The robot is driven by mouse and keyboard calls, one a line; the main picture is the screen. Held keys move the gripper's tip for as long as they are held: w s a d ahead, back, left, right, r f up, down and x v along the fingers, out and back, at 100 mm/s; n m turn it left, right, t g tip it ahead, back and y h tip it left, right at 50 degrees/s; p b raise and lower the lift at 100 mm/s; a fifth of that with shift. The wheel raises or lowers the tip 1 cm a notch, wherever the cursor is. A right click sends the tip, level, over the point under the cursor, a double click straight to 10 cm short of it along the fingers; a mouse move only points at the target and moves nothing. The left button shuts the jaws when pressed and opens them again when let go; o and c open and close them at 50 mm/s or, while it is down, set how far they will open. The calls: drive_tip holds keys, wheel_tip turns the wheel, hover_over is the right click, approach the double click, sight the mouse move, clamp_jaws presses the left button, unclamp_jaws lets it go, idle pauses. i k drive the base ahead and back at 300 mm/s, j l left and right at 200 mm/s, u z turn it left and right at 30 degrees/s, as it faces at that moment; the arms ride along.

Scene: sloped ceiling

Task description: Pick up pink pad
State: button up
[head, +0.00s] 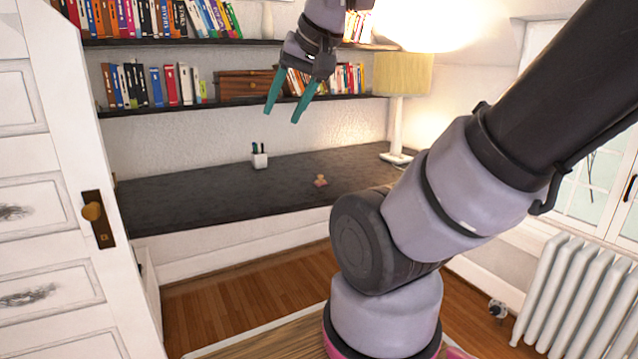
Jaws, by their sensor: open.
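A small pinkish object (320,181), which looks like the pink pad, lies on the dark desk top (215,194) right of its middle. It is too small to make out its exact shape. My gripper (283,112) has two teal fingers spread apart and pointing down. It is open and empty, and in the picture it shows above the desk, in front of the lower bookshelf. It is clear of the pinkish object, up and to the left of it in the picture.
A white pen cup (259,160) stands on the desk left of the pinkish object. A lamp (402,85) stands at the desk's right end. Shelves of books (150,86) hang above. A white door (60,200) is at left, a radiator (575,295) at right. The desk's middle is mostly clear.

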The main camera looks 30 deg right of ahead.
sight(321, 181)
drive_tip(key=i+l+z, duration=0.15)
drive_tip(key=i+z, duration=0.2)
drive_tip(key=i, duration=0.8)
drive_tip(key=i+j+z, duration=0.3)
drive_tip(key=i, duration=0.9)
drive_tip(key=l, duration=0.1)
